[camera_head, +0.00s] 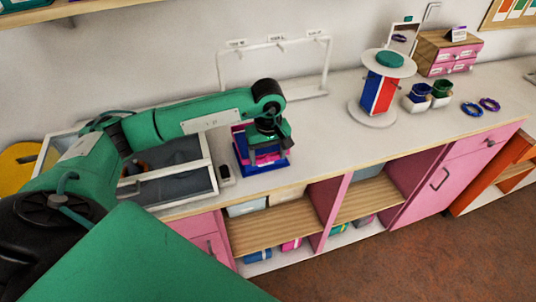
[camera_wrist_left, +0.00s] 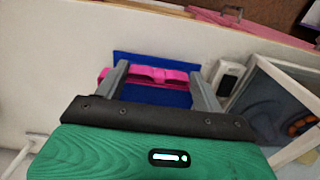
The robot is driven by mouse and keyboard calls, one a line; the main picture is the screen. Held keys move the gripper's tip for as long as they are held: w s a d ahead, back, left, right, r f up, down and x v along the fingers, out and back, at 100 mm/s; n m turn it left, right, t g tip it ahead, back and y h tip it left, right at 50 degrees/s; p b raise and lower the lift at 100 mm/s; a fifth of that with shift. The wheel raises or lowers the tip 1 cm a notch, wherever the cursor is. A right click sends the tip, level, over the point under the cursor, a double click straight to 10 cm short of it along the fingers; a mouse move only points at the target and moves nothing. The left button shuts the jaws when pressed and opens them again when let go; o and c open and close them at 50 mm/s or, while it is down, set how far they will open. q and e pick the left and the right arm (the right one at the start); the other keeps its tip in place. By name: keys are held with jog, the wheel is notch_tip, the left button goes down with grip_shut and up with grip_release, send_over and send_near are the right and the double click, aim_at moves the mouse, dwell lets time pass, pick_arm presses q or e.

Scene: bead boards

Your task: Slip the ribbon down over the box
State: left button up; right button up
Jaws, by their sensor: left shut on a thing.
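The blue box (camera_wrist_left: 160,97) stands on the white counter under my left gripper (camera_wrist_left: 160,84). A pink ribbon (camera_wrist_left: 155,76) with a bow-like middle lies across the blue in the left wrist view, between the two grey fingers. My left gripper is shut on the ribbon. In the head view the gripper (camera_head: 268,140) is right over the box (camera_head: 262,167) and hides most of its top; pink shows above and below the dark fingers. I cannot tell how far down around the box the ribbon sits. My right gripper is not in view.
A white hook rack (camera_head: 222,72) stands behind. The middle counter is clear.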

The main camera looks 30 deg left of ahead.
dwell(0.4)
pick_arm(q)
jog(key=o, duration=1.2)
jog(key=shift+r, duration=0.15)
jog(key=shift+r+p, duration=0.3)
jog(key=shift+r, duration=0.2)
jog(key=shift+r+p, duration=1.2)
jog(key=shift+r, duration=2.2)
